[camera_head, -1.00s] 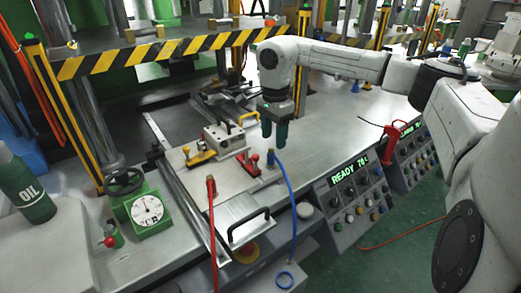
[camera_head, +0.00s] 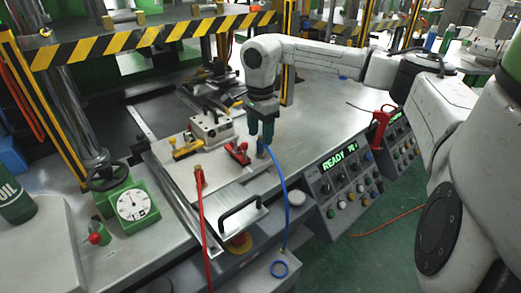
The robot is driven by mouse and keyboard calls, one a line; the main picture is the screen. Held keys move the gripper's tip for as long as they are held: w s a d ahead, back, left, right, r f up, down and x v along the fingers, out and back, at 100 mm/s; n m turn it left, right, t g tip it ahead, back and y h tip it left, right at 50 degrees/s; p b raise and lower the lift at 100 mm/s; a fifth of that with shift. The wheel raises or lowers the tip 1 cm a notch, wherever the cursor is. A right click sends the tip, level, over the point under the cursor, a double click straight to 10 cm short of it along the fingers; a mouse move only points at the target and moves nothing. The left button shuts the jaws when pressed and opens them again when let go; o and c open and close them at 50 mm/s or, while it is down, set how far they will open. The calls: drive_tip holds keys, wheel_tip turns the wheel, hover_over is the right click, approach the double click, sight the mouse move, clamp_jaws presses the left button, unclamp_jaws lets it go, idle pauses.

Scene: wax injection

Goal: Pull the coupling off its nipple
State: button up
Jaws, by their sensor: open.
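A blue coupling (camera_head: 262,150) stands at the right edge of the mould plate. A blue hose (camera_head: 284,190) runs from it over the front edge. My gripper (camera_head: 261,139) points down directly above the coupling, with its green fingers open. The fingertips are close to the coupling's top; I cannot tell whether they are around it. The nipple is hidden. A second coupling (camera_head: 198,176), on a red hose (camera_head: 202,220), stands farther left on the plate. The task does not say which coupling is meant.
A red clamp (camera_head: 240,153) stands close left of my gripper, and a yellow clamp (camera_head: 187,149) beside the metal block (camera_head: 210,130). A black handle (camera_head: 240,211) rises at the front. The bench to the right (camera_head: 320,115) is clear.

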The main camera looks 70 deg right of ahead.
sight(260, 141)
drive_tip(key=shift+f+b, duration=1.5)
drive_tip(key=shift+f, duration=1.1)
drive_tip(key=shift+c, duration=0.5)
clamp_jaws()
drive_tip(key=shift+r, duration=0.1)
drive_tip(key=shift+r+p, duration=1.65)
drive_tip(key=shift+r, duration=1.3)
